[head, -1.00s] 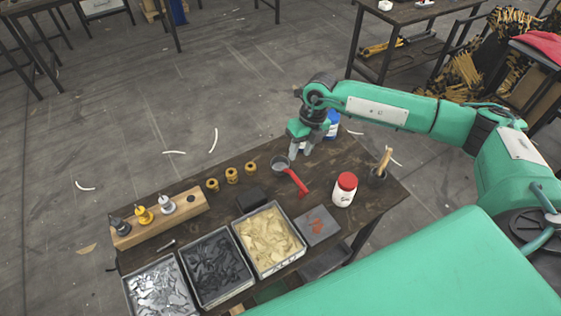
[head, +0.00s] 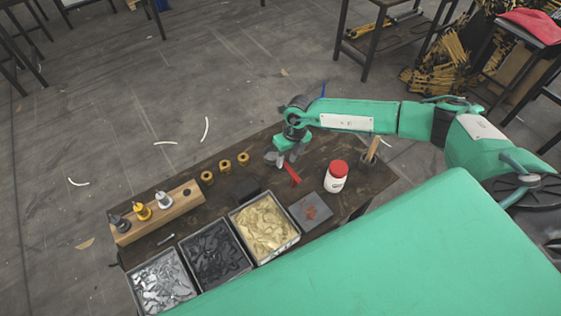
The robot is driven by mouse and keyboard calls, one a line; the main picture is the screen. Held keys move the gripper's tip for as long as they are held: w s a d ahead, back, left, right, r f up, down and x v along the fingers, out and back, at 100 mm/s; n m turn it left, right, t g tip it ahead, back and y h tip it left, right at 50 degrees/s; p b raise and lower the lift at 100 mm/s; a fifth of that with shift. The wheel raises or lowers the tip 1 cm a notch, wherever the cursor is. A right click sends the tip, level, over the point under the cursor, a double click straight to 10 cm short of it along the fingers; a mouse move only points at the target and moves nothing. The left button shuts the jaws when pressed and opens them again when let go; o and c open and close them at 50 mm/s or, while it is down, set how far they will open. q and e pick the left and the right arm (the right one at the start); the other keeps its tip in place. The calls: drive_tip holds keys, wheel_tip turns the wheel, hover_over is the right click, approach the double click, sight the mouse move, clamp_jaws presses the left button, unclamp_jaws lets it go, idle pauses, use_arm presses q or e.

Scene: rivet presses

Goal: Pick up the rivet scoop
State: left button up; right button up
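The rivet scoop (head: 291,175) has a red handle and a grey cup. It lies on the dark wooden bench, right of the brass cups. My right gripper (head: 290,156) points down right over it, with its grey fingers at the joint of cup and handle. The fingers hide part of the cup, and only the lower handle shows clearly. I cannot tell whether the fingers stand open around the scoop or are closed on it. My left gripper is not in view.
A white jar with a red lid (head: 336,178) stands right of the scoop. A wooden-handled tool (head: 372,149) stands at the bench's right end.

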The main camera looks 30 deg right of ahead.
sight(286, 163)
drive_tip(key=shift+s+a+f+p, duration=0.15)
drive_tip(key=shift+f+p, duration=0.15)
drive_tip(key=shift+f, duration=0.55)
drive_tip(key=shift+a+f+p, duration=0.1)
drive_tip(key=shift+f+p, duration=0.2)
drive_tip(key=shift+f, duration=0.55)
clamp_jaws()
